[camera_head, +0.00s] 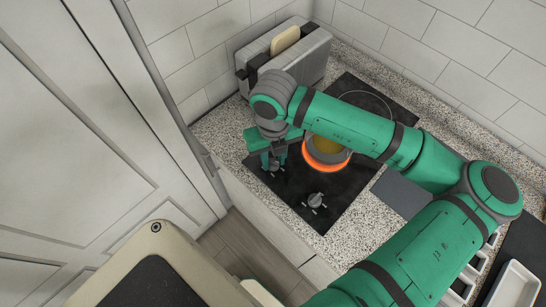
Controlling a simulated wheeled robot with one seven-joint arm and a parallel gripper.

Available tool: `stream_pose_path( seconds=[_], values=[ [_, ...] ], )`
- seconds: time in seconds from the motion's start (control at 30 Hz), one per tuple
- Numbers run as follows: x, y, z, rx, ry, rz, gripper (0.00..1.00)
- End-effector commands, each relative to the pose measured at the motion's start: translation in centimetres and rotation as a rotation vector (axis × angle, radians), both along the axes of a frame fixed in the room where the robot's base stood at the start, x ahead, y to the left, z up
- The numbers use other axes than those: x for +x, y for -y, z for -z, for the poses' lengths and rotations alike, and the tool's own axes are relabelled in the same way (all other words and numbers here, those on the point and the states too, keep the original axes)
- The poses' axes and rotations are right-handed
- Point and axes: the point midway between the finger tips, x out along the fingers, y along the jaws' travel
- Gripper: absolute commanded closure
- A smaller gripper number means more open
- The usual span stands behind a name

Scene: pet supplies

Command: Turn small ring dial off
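A black cooktop (293,201) is set into the speckled counter. One burner ring (327,164) glows orange under a small pot (341,159), which my arm partly covers. A dial (315,200) stands near the cooktop's front edge and is uncovered. A second dial (273,165) is at the left part of the front edge. My gripper (273,163) points down at this left dial, with its fingers around or just above it. Contact and the finger gap are too small to tell.
A grey toaster (312,58) with a bread slice (285,40) stands behind my gripper against the tiled wall. A second, unlit ring (368,95) lies at the back. A grey board (399,194) and a white tray (515,286) are to the right.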

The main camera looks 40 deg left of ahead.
Motion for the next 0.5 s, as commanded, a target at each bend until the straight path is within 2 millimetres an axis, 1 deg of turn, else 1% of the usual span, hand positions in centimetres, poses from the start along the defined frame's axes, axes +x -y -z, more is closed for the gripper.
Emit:
stream_pose_path(
  seconds=[0.27, 0.5],
  values=[
    [0.07, -0.01, -0.04, 0.000, 0.002, -0.017, 0.96],
    [0.13, 0.00, -0.09, -0.001, 0.004, -0.124, 0.96]
  ],
)
